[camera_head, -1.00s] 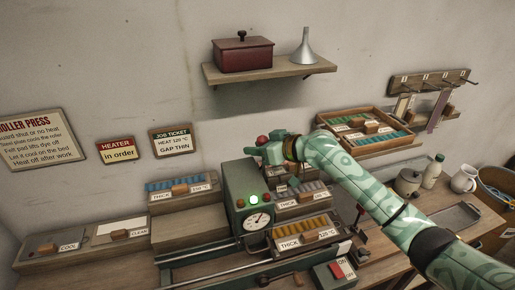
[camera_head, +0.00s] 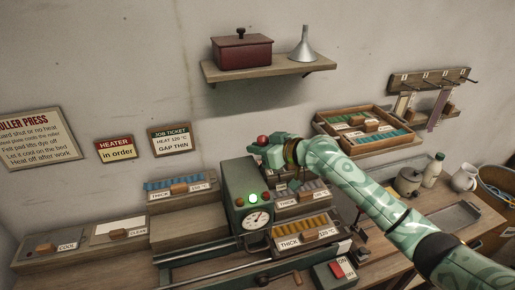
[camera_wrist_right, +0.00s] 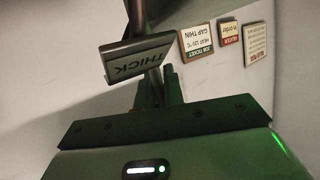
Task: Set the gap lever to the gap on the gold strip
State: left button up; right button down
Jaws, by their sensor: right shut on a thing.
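The roller press (camera_head: 237,186) stands on the bench with a lit green lamp and a dial. My right gripper (camera_head: 262,152) is at its top, by a red knob (camera_head: 263,140). In the right wrist view my right gripper (camera_wrist_right: 160,88) is shut on a thin upright lever (camera_wrist_right: 151,82), beside a plate reading THICK (camera_wrist_right: 138,58). The lever's base is hidden. The job ticket (camera_head: 170,140) reads heat 120 °C, gap thin. My left gripper is not in view.
A tray of blue strips (camera_head: 172,183) stands left of the press. A heater switch box (camera_head: 337,272) is at the front. A wall shelf (camera_head: 268,69) hangs above, holding a red box and a funnel. A wooden rack (camera_head: 367,127) is behind my right arm.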

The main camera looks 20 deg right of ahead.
jog(key=s+t+b, duration=0.1)
jog(key=s+r+n+t+y+b, duration=0.1)
jog(key=shift+s+d+b, duration=0.1)
jog(key=shift+s+b, duration=0.05)
jog(key=shift+b, duration=0.15)
jog(key=shift+s+n+t, duration=0.3)
jog(key=shift+s+t, duration=0.05)
jog(key=shift+t, duration=0.05)
jog(key=shift+s+f+p, duration=0.15)
jog(key=shift+s+p, duration=0.4)
jog(key=shift+s, duration=0.05)
jog(key=shift+s+f+p, duration=0.15)
jog(key=shift+s+p, duration=0.35)
jog(key=shift+s, duration=0.05)
jog(key=shift+s+f, duration=0.1)
jog(key=shift+s, duration=0.05)
dwell(1.0)
